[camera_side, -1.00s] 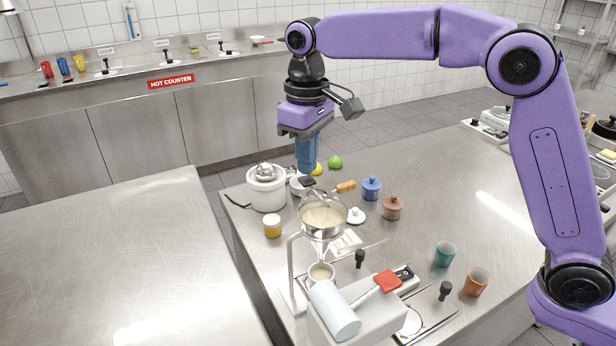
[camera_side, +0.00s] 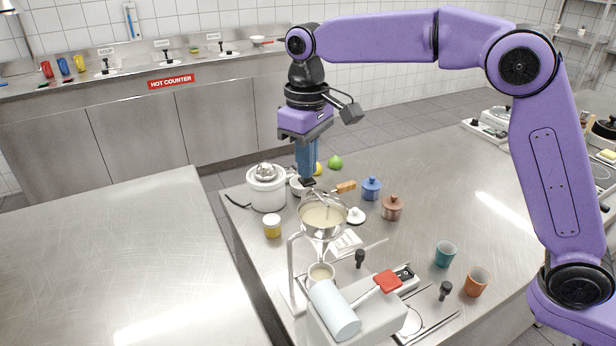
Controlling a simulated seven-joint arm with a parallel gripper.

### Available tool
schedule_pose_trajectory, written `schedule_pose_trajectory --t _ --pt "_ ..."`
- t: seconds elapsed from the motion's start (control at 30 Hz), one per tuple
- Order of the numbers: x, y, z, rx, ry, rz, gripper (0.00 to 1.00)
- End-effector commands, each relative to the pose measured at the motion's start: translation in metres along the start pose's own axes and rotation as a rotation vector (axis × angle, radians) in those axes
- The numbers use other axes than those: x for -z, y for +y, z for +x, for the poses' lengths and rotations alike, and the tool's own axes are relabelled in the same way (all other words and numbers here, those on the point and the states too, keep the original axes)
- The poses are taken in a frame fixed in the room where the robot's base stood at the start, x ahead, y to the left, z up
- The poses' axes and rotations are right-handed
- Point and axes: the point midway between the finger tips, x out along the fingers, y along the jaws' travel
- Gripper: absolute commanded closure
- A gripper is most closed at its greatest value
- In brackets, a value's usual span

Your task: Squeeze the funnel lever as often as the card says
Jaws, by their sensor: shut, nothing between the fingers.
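The metal funnel (camera_side: 323,218), filled with pale batter, sits in a stand (camera_side: 292,262) with a small cup (camera_side: 320,273) under its spout. A wooden-ended handle (camera_side: 345,187) shows behind its rim. A small dark pad (camera_side: 308,183) at the funnel's far side looks like part of the lever; the rest of the lever is hard to make out. My gripper (camera_side: 306,174) points down with blue fingers shut and empty, right above this pad. I cannot tell whether they touch it.
A white pot (camera_side: 266,188) and a yellow-labelled jar (camera_side: 272,226) stand left of the funnel. Blue (camera_side: 371,188) and brown (camera_side: 392,207) lidded pots stand right. A grey device with a red-ended lever (camera_side: 388,281) is in front.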

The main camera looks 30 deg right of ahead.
Motion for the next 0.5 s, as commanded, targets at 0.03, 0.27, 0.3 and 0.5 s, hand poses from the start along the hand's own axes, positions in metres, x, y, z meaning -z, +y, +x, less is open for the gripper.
schedule_pose_trajectory --t 0.03,0.27,0.3,0.5 --pt "0.0 0.0 0.002 0.0 -0.001 0.0 1.0" --pt "0.0 0.0 0.008 0.0 -0.001 0.0 1.0" --pt "0.0 0.0 0.009 0.0 -0.001 0.0 1.0" --pt "-0.001 0.0 0.014 0.0 -0.002 0.0 1.0"
